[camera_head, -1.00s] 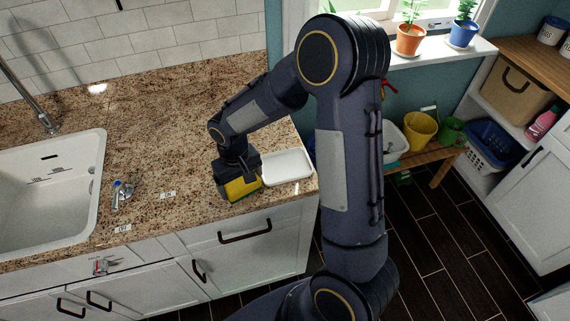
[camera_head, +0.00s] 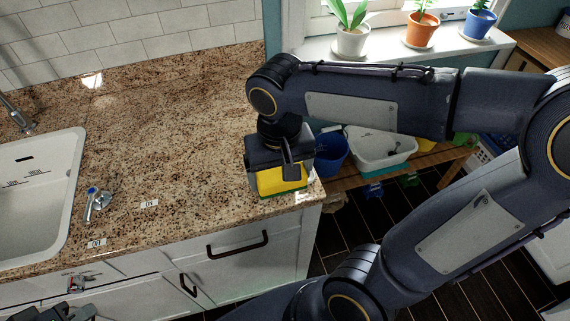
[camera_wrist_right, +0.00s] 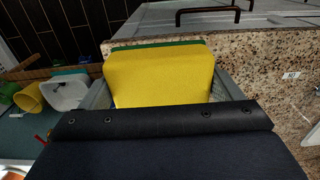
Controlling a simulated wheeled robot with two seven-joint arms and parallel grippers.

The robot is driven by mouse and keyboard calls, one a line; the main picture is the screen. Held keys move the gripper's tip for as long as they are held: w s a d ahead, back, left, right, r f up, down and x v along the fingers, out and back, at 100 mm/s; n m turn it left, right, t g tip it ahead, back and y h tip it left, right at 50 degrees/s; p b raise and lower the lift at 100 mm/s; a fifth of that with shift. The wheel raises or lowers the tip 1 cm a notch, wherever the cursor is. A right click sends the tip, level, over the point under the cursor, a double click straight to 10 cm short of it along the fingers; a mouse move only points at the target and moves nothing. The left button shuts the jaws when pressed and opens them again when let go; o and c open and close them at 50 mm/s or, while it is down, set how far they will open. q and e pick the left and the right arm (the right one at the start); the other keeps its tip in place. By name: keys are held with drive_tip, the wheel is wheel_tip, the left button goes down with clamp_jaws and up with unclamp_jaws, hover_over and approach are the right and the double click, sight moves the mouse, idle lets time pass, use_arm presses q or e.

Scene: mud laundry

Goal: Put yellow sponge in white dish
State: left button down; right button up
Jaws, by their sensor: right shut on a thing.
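The yellow sponge (camera_head: 283,180), with a green layer along its bottom edge, is between the fingers of my right gripper (camera_head: 283,168), near the counter's front right corner. In the right wrist view the sponge (camera_wrist_right: 160,76) fills the space between both fingers. The white dish is almost wholly hidden behind the gripper and sponge in the head view. I cannot tell whether the sponge touches it or is above it. Part of my left gripper (camera_head: 75,313) shows at the bottom left edge, and its fingers cannot be made out.
A small tap handle (camera_head: 97,204) stands by the sink. Beyond the counter's right edge, a blue bucket (camera_head: 329,152) and a white tub (camera_head: 385,150) sit on a low bench.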

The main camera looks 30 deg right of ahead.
drive_tip(key=w+d+f, duration=0.2)
drive_tip(key=w, duration=0.1)
drive_tip(key=w+d+f+p, duration=0.1)
drive_tip(key=w+d+f, duration=0.1)
drive_tip(key=w+f, duration=0.1)
drive_tip(key=w+d+f, duration=0.2)
drive_tip(key=w+f, duration=0.1)
drive_tip(key=shift+w+f, duration=0.15)
drive_tip(key=f, duration=0.3)
drive_tip(key=shift+w+f+p, duration=0.2)
drive_tip(key=shift+f+p, duration=0.1)
